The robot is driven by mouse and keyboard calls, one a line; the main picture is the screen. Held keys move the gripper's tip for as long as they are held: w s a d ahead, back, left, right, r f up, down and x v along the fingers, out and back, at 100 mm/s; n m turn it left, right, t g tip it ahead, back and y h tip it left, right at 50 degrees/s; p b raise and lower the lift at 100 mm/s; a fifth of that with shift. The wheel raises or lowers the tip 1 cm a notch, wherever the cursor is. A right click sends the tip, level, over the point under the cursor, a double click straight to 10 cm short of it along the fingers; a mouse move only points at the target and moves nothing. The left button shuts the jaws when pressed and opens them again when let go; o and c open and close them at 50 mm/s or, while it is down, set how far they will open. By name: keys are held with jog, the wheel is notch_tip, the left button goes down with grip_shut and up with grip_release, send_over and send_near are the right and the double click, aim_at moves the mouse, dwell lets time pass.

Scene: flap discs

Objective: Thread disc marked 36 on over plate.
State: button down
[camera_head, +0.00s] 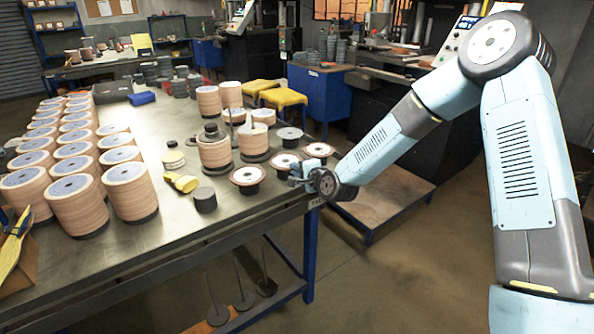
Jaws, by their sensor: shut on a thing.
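Brown-rimmed flap discs with pale centres lie near the table's right corner: a front one (248,175), a middle one (285,160) and a back one (319,150). Their markings are too small to read, so I cannot tell which is 36. My gripper (296,181) is at the table's right edge, low beside the middle and front discs. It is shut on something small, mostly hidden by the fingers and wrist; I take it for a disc.
Rows of tall disc stacks (130,190) fill the table's left side. A black cylinder (205,200) and a yellow-handled tool (182,182) lie front of centre. Plates with tall rods (243,301) stand on the lower shelf. The table's front middle is bare.

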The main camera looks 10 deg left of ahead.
jog(key=shift+r, duration=0.15)
jog(key=shift+r, duration=1.6)
